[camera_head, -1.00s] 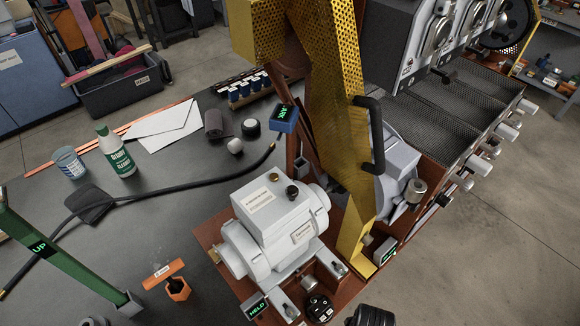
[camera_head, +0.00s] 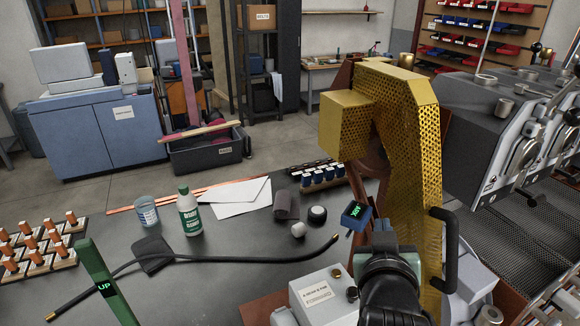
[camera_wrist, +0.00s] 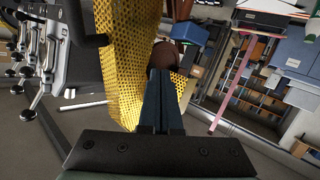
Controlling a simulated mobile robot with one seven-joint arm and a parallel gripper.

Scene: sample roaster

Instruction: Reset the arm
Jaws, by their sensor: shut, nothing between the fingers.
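My gripper (camera_wrist: 160,80) shows in the wrist view with its two dark fingers together and nothing between them. It points toward a yellow perforated guard (camera_wrist: 128,60), which fills the middle left of that view; I cannot tell the gap between them. In the head view my dark wrist rises from the bottom edge, right of centre, in front of the yellow guard (camera_head: 415,150). It covers part of the white motor housing (camera_head: 318,295). The fingertips are hard to make out there.
The guard's black handle (camera_head: 447,240) and the grey roaster (camera_head: 490,130) stand to the right. A blue tagged block (camera_head: 355,215) is close to my wrist. A black hose (camera_head: 230,258), a green-labelled bottle (camera_head: 189,212) and a cup (camera_head: 147,212) lie or stand on the dark bench.

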